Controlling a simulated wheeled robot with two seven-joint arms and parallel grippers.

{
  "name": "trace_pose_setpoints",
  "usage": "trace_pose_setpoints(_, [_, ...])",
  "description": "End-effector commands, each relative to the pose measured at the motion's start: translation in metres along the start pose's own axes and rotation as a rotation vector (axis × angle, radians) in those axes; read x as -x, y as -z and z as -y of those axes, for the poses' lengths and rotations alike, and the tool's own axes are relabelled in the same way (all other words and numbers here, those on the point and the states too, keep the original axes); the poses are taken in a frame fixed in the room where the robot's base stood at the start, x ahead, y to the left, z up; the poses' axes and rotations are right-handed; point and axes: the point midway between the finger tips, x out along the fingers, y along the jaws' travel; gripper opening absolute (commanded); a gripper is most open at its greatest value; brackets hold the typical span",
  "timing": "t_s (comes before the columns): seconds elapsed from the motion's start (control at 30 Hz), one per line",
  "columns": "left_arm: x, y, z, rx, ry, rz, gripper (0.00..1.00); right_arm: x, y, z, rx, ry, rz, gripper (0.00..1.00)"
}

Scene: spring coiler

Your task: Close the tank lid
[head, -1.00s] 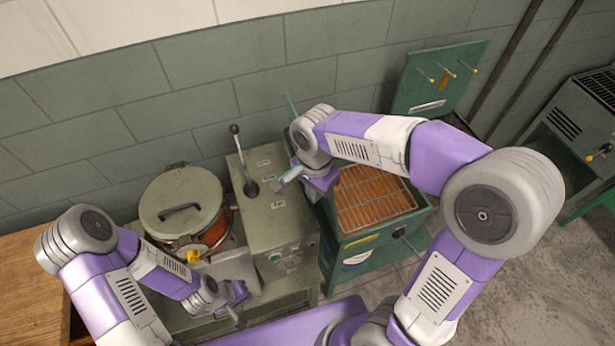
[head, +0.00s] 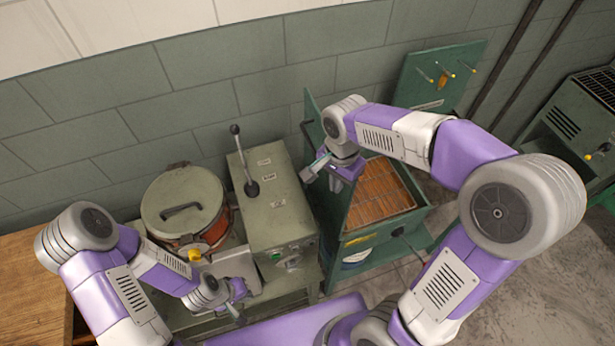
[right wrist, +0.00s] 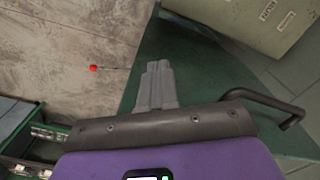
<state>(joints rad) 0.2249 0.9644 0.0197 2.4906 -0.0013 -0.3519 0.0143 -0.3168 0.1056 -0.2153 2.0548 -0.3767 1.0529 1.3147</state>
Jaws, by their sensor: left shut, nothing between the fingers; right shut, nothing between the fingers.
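The green tank (head: 405,222) stands right of the grey machine, its top open over an orange-brown interior. A green panel that looks like its lid (head: 313,108) stands steeply raised at the tank's left side. A large green surface, probably the lid (right wrist: 205,70), lies behind my fingers in the right wrist view. My right gripper (head: 308,173) is shut and empty, in front of the lid in the head view; its closed fingers also show in the right wrist view (right wrist: 157,75). I cannot tell whether they touch the lid. My left gripper (head: 240,312) is shut and empty at lower left.
The grey machine (head: 272,200) with an upright black-knobbed lever (head: 242,150) stands close left of the tank. A round lidded pot (head: 182,205) is further left. A green board with pegs (head: 440,75) rises behind the tank.

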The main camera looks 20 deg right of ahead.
Motion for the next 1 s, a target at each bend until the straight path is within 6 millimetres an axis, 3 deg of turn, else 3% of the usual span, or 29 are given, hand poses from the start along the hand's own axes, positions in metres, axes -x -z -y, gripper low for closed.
trace_pose_setpoints(0.4, [0.004, 0.0, -0.002, 0.0, 0.0, 0.0, 0.0, 0.001, 0.037, -0.021, -0.003, 0.0, 0.0, 0.0])
trace_pose_setpoints(1.0, [0.004, 0.0, -0.001, 0.0, 0.0, 0.0, 0.0, -0.002, 0.053, -0.03, -0.004, 0.0, -0.001, 0.0])
